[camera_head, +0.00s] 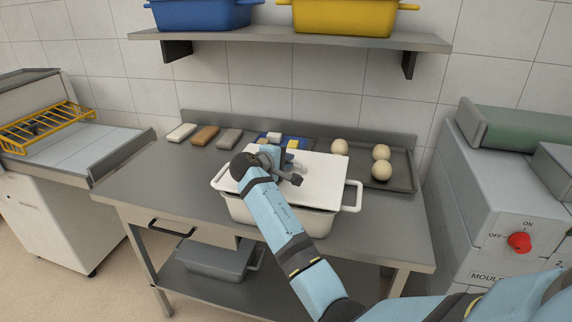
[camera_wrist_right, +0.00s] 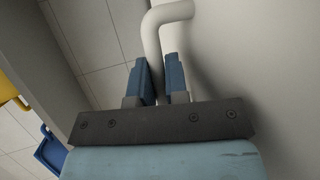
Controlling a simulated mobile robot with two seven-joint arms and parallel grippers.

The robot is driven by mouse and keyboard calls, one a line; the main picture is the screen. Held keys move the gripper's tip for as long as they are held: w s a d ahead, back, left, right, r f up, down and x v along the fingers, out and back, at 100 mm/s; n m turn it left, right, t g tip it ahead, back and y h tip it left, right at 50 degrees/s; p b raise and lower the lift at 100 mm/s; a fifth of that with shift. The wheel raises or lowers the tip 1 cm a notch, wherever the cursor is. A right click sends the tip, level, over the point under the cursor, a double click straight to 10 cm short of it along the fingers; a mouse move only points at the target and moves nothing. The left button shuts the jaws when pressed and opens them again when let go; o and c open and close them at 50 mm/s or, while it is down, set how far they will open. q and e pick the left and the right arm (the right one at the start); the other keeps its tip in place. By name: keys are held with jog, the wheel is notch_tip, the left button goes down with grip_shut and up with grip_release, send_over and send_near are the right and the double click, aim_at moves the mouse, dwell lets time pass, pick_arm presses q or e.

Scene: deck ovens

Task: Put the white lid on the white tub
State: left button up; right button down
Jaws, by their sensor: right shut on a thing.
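The white lid (camera_head: 325,175) is a flat plate above the white tub (camera_head: 318,222) on the steel table. My right gripper (camera_head: 290,172) is at the lid's left-middle part. In the right wrist view the gripper (camera_wrist_right: 160,78) is shut on a pale bent handle (camera_wrist_right: 152,38), with a broad pale surface beside it. The lid appears shifted a little right and back of the tub's rim, whose left part shows; I cannot tell whether they touch. Loop handles show at the tub's left and right ends. My arm covers part of the tub's front. My left gripper is not in view.
A dark tray (camera_head: 400,172) with several pale balls is close on the right. Small blocks (camera_head: 204,136) lie at the back left. A shelf (camera_head: 290,39) with a blue tub (camera_head: 203,14) and a yellow tub (camera_head: 345,18) is overhead.

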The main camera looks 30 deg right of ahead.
jog(key=shift+f, duration=0.55)
jog(key=shift+f, duration=0.1)
jog(key=shift+f, duration=0.15)
jog(key=c, duration=1.1)
grip_release()
jog(key=shift+r, duration=0.25)
jog(key=v, duration=1.2)
jog(key=shift+a, duration=0.1)
